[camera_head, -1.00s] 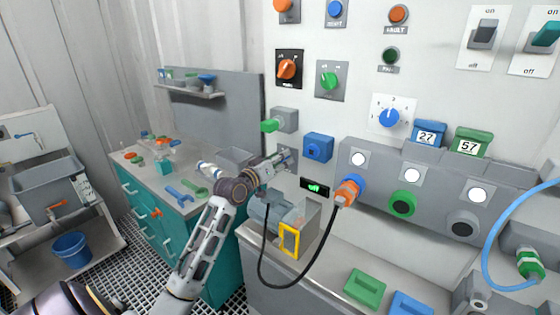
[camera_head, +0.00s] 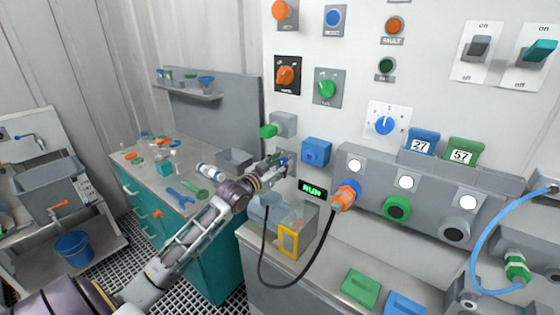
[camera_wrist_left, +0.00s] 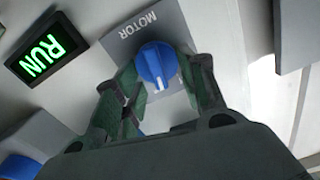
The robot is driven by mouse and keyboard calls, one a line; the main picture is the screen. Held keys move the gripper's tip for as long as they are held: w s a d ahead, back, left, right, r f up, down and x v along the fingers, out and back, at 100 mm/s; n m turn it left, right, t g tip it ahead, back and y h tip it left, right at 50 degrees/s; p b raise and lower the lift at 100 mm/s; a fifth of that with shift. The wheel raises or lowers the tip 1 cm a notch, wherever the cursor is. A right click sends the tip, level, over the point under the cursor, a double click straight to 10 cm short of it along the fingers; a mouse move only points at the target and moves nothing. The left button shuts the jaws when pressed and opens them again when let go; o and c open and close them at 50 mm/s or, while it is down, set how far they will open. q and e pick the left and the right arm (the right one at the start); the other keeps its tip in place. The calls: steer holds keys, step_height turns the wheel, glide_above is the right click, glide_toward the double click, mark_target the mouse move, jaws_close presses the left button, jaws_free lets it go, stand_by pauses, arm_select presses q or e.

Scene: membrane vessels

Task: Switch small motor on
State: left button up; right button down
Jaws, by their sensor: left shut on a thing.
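The small motor (camera_head: 268,205) sits in a clear-sided housing with a yellow frame (camera_head: 288,241) on the grey bench. Its display (camera_head: 312,189) glows green and reads RUN; the same display shows in the left wrist view (camera_wrist_left: 47,50). A blue knob (camera_wrist_left: 156,64) on a grey plate marked MOTOR (camera_wrist_left: 137,26) is on the wall. My left gripper (camera_wrist_left: 160,85) is shut on this knob, one finger on each side, and the knob's white line is visible. In the head view my left gripper (camera_head: 283,164) covers most of the knob. My right gripper is not in view.
An orange plug (camera_head: 345,196) with a black cable hangs close right of the housing. Green (camera_head: 361,288) and blue blocks lie on the bench front.

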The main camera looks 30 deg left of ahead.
arm_select(q)
steer(key=shift+m, duration=0.4)
steer(key=shift+d+m+p, duration=0.2)
steer(key=shift+m+p, duration=0.85)
steer(key=shift+m, duration=0.55)
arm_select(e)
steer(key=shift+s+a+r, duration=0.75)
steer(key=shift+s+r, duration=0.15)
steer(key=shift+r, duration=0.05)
arm_select(q)
steer(key=shift+f, duration=0.1)
steer(key=o, duration=0.9)
steer(key=shift+s, duration=0.3)
steer(key=shift+s+a, duration=0.1)
steer(key=shift+s, duration=0.6)
steer(key=s, duration=1)
steer(key=shift+a, duration=0.35)
